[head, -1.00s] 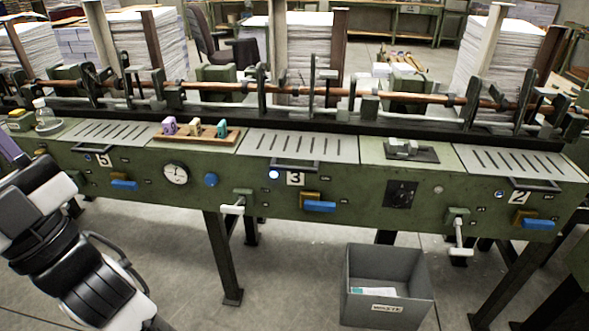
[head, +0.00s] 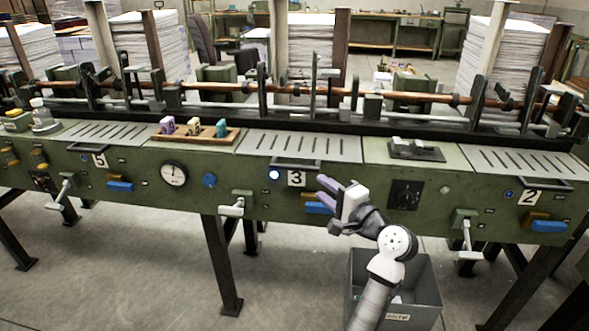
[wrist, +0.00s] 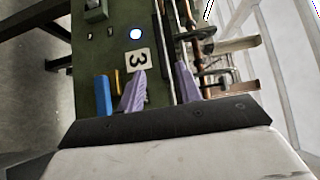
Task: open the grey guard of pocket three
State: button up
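The grey slotted guard (head: 298,146) of pocket three lies flat on top of the green machine. Its dark bar handle (head: 290,166) runs along the front edge, above the number 3 plate (head: 296,179). The plate also shows in the wrist view (wrist: 138,60). A lamp (head: 274,174) beside the plate glows blue-white. My gripper (head: 330,205) is open and empty, in front of the machine, just right of and below the plate. In the wrist view its purple fingers (wrist: 160,80) stand apart. I cannot tell the handle clearly in the wrist view.
A blue lever (head: 316,208) sits below the plate, partly behind my gripper. A grey waste bin (head: 425,285) stands on the floor under my arm. A wooden tray (head: 190,138) with small blocks lies left of the guard; a dark tray (head: 418,152) lies right.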

aim_at(297, 170)
jog(key=p+x, duration=0.2)
jog(key=x, duration=1)
jog(key=shift+w+a, duration=0.15)
jog(key=shift+a, duration=0.05)
grip_shut()
